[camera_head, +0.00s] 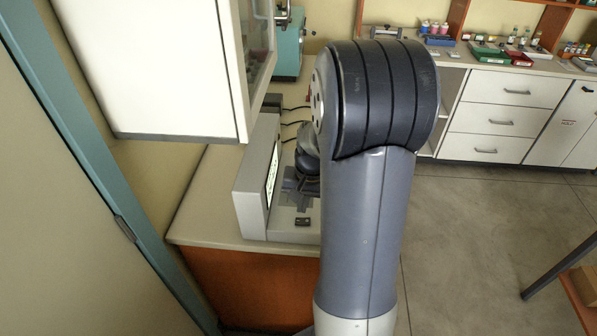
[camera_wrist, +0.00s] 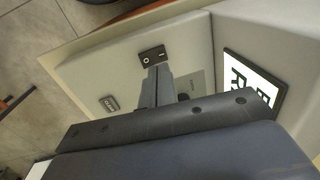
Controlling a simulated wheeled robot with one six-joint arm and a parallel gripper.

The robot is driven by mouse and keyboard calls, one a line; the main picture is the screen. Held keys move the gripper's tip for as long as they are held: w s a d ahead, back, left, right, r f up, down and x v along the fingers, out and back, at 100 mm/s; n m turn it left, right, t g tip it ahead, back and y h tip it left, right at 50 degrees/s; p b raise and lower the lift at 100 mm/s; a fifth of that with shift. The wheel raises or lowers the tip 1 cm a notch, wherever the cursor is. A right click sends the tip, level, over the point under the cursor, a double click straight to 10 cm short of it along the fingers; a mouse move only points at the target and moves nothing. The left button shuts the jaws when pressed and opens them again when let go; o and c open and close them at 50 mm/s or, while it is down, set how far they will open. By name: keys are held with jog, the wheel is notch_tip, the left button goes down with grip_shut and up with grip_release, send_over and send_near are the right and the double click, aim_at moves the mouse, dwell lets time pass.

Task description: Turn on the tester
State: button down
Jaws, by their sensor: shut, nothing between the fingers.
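The tester (camera_head: 256,185) is a light grey device on the bench at the left in the head view, with an upright panel and a flat base. In the wrist view its base (camera_wrist: 90,65) carries a black rocker switch (camera_wrist: 152,54) marked with a circle and a bar. A small dark label plate (camera_wrist: 108,103) sits apart from it. The panel's white screen (camera_wrist: 252,82) shows large dark characters. My gripper (camera_wrist: 157,70) is shut and empty, its fingertips right by the switch's near edge. I cannot tell whether they touch. In the head view my arm hides part of the tester.
A white wall cabinet (camera_head: 160,65) hangs above the bench (camera_head: 205,205), close to the left of my arm. A teal device (camera_head: 288,48) stands behind. At the right, a counter with white drawers (camera_head: 505,90) holds racks and bottles.

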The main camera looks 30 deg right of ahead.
aim_at(297, 221)
notch_tip(297, 221, up, 10)
jog(key=a+b, duration=0.1)
jog(key=b, duration=0.1)
jog(key=shift+w, duration=0.35)
jog(key=shift+r, duration=0.1)
jog(key=shift+a+r, duration=0.1)
jog(key=shift+a, duration=0.1)
